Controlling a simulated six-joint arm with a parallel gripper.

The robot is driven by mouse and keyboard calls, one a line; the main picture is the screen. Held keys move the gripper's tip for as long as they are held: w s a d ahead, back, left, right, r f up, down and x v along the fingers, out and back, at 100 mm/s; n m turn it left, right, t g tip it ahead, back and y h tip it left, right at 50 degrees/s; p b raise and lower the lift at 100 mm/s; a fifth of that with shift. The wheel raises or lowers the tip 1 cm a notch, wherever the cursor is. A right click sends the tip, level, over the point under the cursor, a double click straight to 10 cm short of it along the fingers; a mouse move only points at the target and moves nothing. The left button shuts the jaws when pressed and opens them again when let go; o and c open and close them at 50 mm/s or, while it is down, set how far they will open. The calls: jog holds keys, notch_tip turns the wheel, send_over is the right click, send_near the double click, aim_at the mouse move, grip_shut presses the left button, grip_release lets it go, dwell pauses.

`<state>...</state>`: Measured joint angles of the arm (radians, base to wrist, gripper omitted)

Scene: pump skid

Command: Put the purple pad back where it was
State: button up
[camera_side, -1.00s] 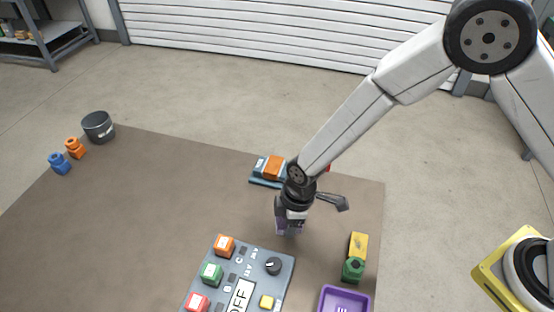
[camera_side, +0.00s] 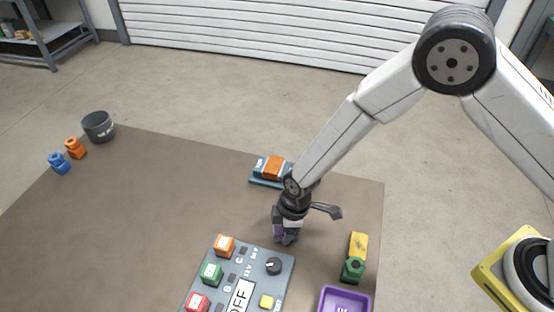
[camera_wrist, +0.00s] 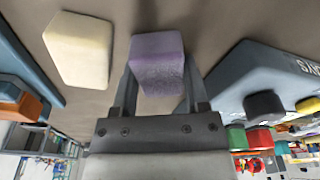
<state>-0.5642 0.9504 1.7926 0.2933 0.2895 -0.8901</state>
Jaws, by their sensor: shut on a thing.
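My gripper (camera_side: 287,238) is low over the brown mat, just behind the grey control panel. In the wrist view my gripper (camera_wrist: 158,75) is shut on the purple pad (camera_wrist: 157,52), a soft-looking block between the two fingers. In the side view the pad is mostly hidden by the gripper, with only a little purple showing. I cannot tell whether the pad touches the mat. A purple tray (camera_side: 344,291) with a pale mark stands at the front right.
A cream block (camera_wrist: 80,45) lies left of the pad in the wrist view. The control panel (camera_side: 256,262) has coloured buttons and a black knob. An orange block (camera_side: 272,168) sits on a blue base behind; a yellow-and-green thing (camera_side: 356,255) is right. The mat's left (camera_side: 130,220) is mostly clear.

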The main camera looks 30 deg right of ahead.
jog(key=shift+f, duration=0.1)
jog(key=o, duration=0.9)
jog(key=shift+o, duration=0.2)
notch_tip(320, 180, up, 12)
jog(key=d, duration=0.1)
jog(key=shift+s+d, duration=0.3)
jog(key=shift+s, duration=0.05)
jog(key=shift+d, duration=0.1)
dwell(0.4)
jog(key=s+d+r+m, duration=0.2)
jog(key=s+d+m, duration=0.1)
jog(key=d, duration=0.5)
jog(key=s+d+r+m+t+h, duration=0.1)
jog(key=s+d+r+m, duration=0.2)
jog(key=d+m, duration=0.3)
jog(key=s+d+r+m+t, duration=0.1)
jog(key=s+d+r+m, duration=0.1)
jog(key=d, duration=0.8)
jog(key=shift+s+r+m, duration=0.2)
jog(key=shift+s+m, duration=0.25)
jog(key=shift+m, duration=0.75)
